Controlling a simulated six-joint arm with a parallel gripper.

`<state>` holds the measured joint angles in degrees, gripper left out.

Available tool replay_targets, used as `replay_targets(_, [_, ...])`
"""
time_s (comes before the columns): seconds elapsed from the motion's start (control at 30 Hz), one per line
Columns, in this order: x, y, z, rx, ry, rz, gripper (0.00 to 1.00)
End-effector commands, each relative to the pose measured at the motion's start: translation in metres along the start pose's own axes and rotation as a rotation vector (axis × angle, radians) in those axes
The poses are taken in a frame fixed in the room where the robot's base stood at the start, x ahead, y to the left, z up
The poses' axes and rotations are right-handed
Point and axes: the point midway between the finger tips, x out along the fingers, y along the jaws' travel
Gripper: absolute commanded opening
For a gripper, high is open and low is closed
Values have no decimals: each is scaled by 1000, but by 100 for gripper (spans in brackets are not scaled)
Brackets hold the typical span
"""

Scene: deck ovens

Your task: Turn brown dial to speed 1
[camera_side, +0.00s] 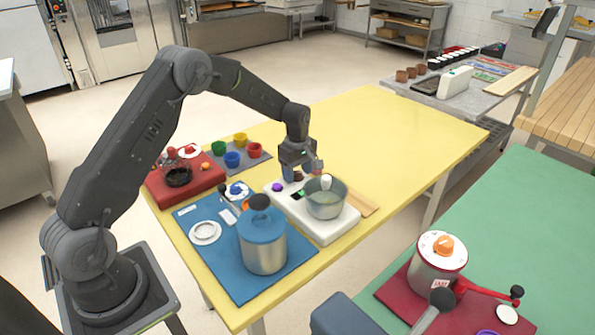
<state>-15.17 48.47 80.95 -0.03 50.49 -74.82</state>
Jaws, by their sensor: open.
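A white appliance (330,228) stands on the yellow table, with a glass-like bowl (325,203) on its top. A purple dial (277,187) sits at its left end. A small brown dial (298,177) shows at the back, by a dark display with green. My gripper (303,171) is low over the back of the appliance, pointing down, with its fingers apart close to the brown dial. I cannot tell whether they touch it or straddle it. The dial's speed marks are too small to read, and the gripper partly hides it.
A blue-lidded steel pot (263,248) and a white ring-shaped dish (205,232) are on a blue mat (245,285) in front. A red appliance (185,183) and several coloured cups stand behind left. A wooden board (362,203) lies right. The table's far right is clear.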

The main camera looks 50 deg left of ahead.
Motion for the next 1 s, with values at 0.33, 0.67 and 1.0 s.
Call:
replay_targets(0.33, [0, 0, 0, 0, 0, 0, 50])
replay_targets(0.67, [0, 0, 0, 0, 0, 0, 18])
replay_targets(1.0, [0, 0, 0, 37, 0, 0, 12])
